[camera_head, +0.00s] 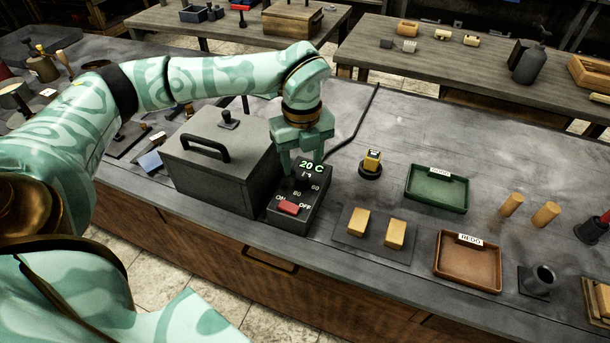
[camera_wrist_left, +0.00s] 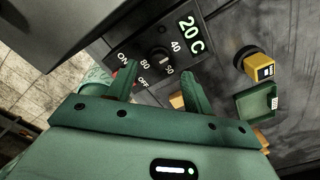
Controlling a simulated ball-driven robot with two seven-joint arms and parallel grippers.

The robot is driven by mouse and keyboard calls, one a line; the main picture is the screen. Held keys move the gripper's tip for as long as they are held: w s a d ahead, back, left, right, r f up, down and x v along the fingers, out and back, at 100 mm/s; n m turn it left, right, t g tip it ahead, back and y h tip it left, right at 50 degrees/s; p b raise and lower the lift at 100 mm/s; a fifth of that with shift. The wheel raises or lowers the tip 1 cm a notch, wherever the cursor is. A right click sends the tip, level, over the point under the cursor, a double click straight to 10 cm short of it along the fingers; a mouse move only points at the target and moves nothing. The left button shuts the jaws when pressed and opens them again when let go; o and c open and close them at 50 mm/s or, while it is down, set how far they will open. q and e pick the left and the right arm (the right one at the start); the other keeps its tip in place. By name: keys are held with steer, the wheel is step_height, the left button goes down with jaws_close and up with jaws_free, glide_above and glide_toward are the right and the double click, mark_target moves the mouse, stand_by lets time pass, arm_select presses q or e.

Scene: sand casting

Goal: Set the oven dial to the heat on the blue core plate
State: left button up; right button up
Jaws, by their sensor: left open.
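The grey oven (camera_head: 215,180) stands on the bench with a black lid handle. Against its right side is the dark control box (camera_head: 285,222), with a green 20 C display (camera_head: 311,166) and a red ON/OFF switch (camera_head: 289,208). The black dial (camera_wrist_left: 159,54) shows in the left wrist view among the marks 40, 60 and 80; I cannot read its pointer. My left gripper (camera_head: 302,160) is open and empty above the box, its fingers (camera_wrist_left: 158,80) apart near the dial. My right gripper is out of view.
A green tray (camera_head: 437,207) and a brown REDO tray (camera_head: 468,286) lie to the right. Two tan blocks sit on a dark plate (camera_head: 348,241) right of the control box. A black cable (camera_head: 358,128) runs behind. Bare bench lies behind the green tray.

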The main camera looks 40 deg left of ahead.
mark_target(302, 177)
arm_select(q)
step_height(302, 177, down, 4)
steer(key=shift+f+b, duration=0.2)
steer(key=shift+b, duration=0.3)
steer(key=c, duration=1)
steer(key=shift+o, duration=0.2)
steer(key=shift+r, duration=0.1)
